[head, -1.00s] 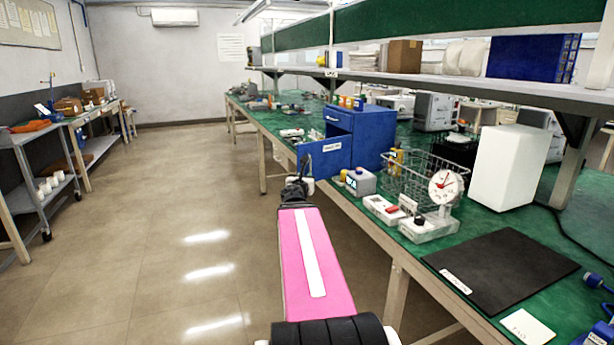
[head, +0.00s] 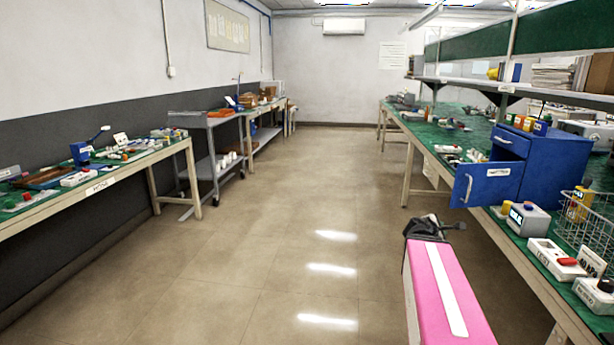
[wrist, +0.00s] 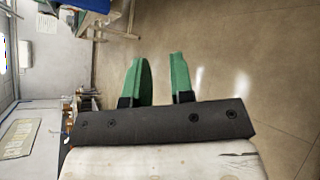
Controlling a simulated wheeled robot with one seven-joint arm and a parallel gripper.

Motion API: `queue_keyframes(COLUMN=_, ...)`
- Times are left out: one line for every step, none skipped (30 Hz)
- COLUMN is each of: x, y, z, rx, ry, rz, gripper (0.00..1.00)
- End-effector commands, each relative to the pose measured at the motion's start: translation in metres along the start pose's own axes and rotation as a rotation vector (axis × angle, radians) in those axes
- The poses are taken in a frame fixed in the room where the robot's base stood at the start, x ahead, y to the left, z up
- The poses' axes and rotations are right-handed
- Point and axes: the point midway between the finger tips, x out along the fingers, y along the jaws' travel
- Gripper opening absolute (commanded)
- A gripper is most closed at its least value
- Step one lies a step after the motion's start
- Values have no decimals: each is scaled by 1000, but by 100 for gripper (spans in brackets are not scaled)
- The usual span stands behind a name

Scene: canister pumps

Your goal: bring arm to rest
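My pink arm link (head: 443,300) stretches forward at the lower right of the head view, over the aisle floor beside the right bench. At its far end is my dark gripper (head: 432,226), small and partly hidden behind the link there. In the wrist view my gripper (wrist: 157,57) shows two green fingers spread apart. Nothing is between them, and only bare floor and the room show beyond.
The right bench (head: 416,131) carries a blue cabinet (head: 553,165) with its blue door (head: 487,185) open towards the aisle. A left bench (head: 130,172) and a grey cart (head: 203,160) line the left wall. The floor (head: 260,240) between them is clear.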

Motion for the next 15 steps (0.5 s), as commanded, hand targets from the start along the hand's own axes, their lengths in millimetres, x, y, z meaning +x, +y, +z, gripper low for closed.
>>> queue_keyframes(x=-6, y=-13, z=-22, rx=114, ry=37, rz=-65, gripper=22)
queue_keyframes(x=-10, y=-21, z=-34, rx=189, ry=56, rz=-109, gripper=22)
queue_keyframes(x=-16, y=-32, z=-51, rx=288, ry=80, rz=-173, gripper=22)
queue_keyframes(x=-21, y=-41, z=-64, rx=357, ry=96, rz=-224, gripper=22)
queue_keyframes(x=-27, y=-49, z=-76, rx=428, ry=110, rz=-276, gripper=22)
queue_keyframes(x=-36, y=-60, z=-93, rx=518, ry=127, rz=-349, gripper=22)
queue_keyframes(x=-43, y=-69, z=-107, rx=582, ry=137, rz=-406, gripper=22)
queue_keyframes(x=-51, y=-78, z=-120, rx=645, ry=144, rz=-466, gripper=22)
queue_keyframes(x=-62, y=-88, z=-137, rx=724, ry=152, rz=-546, gripper=22)
queue_keyframes(x=-71, y=-96, z=-150, rx=782, ry=154, rz=-610, gripper=22)
queue_keyframes(x=-81, y=-104, z=-162, rx=836, ry=154, rz=-675, gripper=22)
queue_keyframes(x=-95, y=-114, z=-178, rx=903, ry=150, rz=-760, gripper=22)
queue_keyframes(x=-105, y=-121, z=-190, rx=947, ry=145, rz=-824, gripper=22)
queue_keyframes(x=-116, y=-128, z=-200, rx=988, ry=136, rz=-886, gripper=22)
queue_keyframes(x=-129, y=-135, z=-213, rx=1036, ry=124, rz=-964, gripper=22)
